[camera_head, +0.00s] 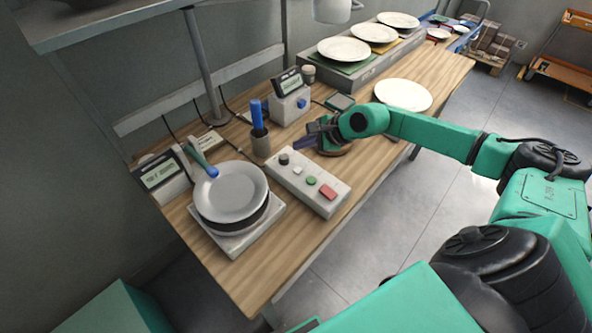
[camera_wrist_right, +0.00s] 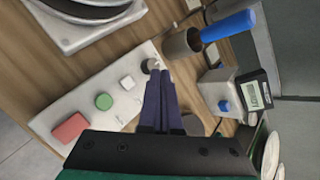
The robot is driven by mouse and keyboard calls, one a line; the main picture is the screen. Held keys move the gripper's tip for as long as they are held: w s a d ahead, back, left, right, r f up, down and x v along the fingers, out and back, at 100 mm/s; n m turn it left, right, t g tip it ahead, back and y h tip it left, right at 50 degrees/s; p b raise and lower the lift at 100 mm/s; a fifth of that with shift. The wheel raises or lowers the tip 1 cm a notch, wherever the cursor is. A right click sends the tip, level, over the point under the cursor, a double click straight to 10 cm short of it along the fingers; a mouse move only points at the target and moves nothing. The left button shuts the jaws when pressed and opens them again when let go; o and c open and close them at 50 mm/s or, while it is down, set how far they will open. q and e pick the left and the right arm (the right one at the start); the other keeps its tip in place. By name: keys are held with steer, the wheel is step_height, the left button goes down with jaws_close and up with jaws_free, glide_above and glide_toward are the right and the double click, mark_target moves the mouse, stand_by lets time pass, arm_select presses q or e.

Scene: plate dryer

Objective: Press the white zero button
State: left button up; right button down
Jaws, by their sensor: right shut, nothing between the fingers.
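A red button (camera_head: 328,192) is at the near end. In the wrist view the white button (camera_wrist_right: 127,82) lies left of my right gripper's fingers (camera_wrist_right: 160,74). The fingers are shut and empty, with their tips by the black knob (camera_wrist_right: 150,65). In the head view my right gripper (camera_head: 301,143) is just behind the knob end of the box. I cannot tell whether it touches anything. My left gripper is out of view.
A white plate (camera_head: 403,95) lies to the right. Bare wood (camera_head: 284,262) lies in front.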

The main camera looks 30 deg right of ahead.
mark_target(302, 170)
step_height(302, 170, down, 3)
steer(key=shift+s+d+f+b, duration=0.1)
steer(key=shift+s+b, duration=0.05)
steer(key=shift+b, duration=0.5)
step_height(302, 170, down, 4)
steer(key=b, duration=0.3)
steer(key=shift+r, duration=0.25)
steer(key=shift+f, duration=0.2)
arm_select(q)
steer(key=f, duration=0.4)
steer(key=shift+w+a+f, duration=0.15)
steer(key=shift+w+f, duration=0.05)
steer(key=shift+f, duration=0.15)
arm_select(e)
steer(key=shift+r, duration=0.1)
arm_select(q)
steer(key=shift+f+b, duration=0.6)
steer(key=shift+b, duration=0.1)
arm_select(e)
steer(key=shift+f, duration=0.45)
